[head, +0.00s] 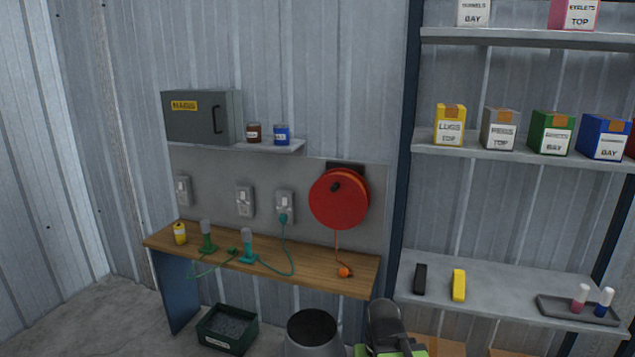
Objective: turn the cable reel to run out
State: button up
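The cable reel (339,199) is a round red drum on the grey wall panel above the right end of the wooden bench. A dark knob shows on the upper part of its face. An orange cable (337,246) hangs from the reel down to an orange ball-like end (344,272) at the bench top. A dark grey and light green part, probably mine, shows at the bottom edge, well below the reel. No gripper fingers can be made out, and nothing touches the reel.
The wooden bench (270,262) carries green and teal corded tools and a yellow can. A shelf unit (500,280) stands to the right. A grey cabinet (200,118) is upper left. A bin (312,330) and green crate (228,328) sit low in front.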

aim_at(340, 200)
jog(key=u, duration=0.6)
jog(key=i, duration=1)
jog(key=u, duration=0.65)
